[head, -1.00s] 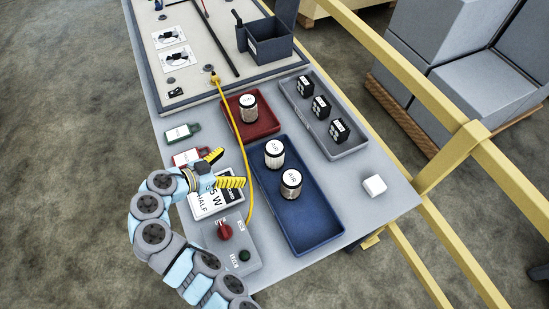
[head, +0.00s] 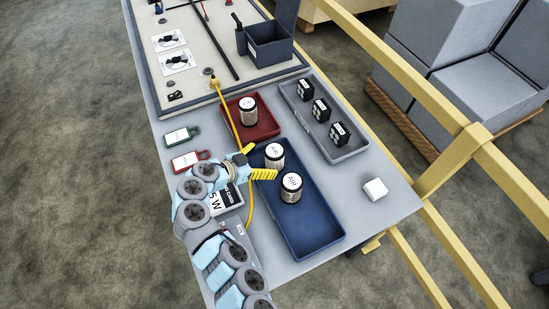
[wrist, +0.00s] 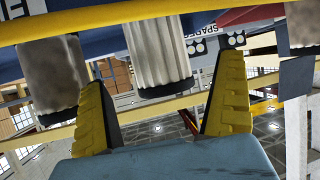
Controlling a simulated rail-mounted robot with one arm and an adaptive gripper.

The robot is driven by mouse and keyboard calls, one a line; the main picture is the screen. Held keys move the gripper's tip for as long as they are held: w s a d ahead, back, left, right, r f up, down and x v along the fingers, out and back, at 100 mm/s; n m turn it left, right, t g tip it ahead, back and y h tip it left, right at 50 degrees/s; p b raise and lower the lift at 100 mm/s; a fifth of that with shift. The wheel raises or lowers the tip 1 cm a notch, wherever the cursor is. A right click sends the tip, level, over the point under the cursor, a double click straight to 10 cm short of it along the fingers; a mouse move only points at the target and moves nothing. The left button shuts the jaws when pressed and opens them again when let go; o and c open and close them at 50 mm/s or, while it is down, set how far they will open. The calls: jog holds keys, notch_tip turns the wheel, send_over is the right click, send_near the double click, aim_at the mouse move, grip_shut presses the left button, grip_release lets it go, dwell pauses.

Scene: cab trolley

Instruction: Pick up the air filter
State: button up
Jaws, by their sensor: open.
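Three cylindrical air filters with white labelled tops stand upright. The far filter (head: 274,155) and the near filter (head: 291,187) are in the blue tray (head: 318,236); another filter (head: 248,110) is in the red tray (head: 270,126). My gripper (head: 256,162) is open and empty, at the blue tray's left edge, its fingers pointing toward the far filter. In the wrist view, a pale ribbed filter (wrist: 160,55) shows between and beyond the open fingers (wrist: 162,105). A browner filter (wrist: 52,75) is at the left. Whether either finger touches a filter is unclear.
A grey tray (head: 350,148) with several black blocks lies to the right. A white block (head: 375,189) sits near the table's right edge. A yellow cable (head: 229,115) runs past my gripper. Red (head: 190,161) and green (head: 181,136) tags lie left. A dark bin (head: 270,45) stands behind.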

jog(key=shift+x, duration=2.6)
jog(key=shift+f, duration=0.1)
jog(key=c, duration=1.3)
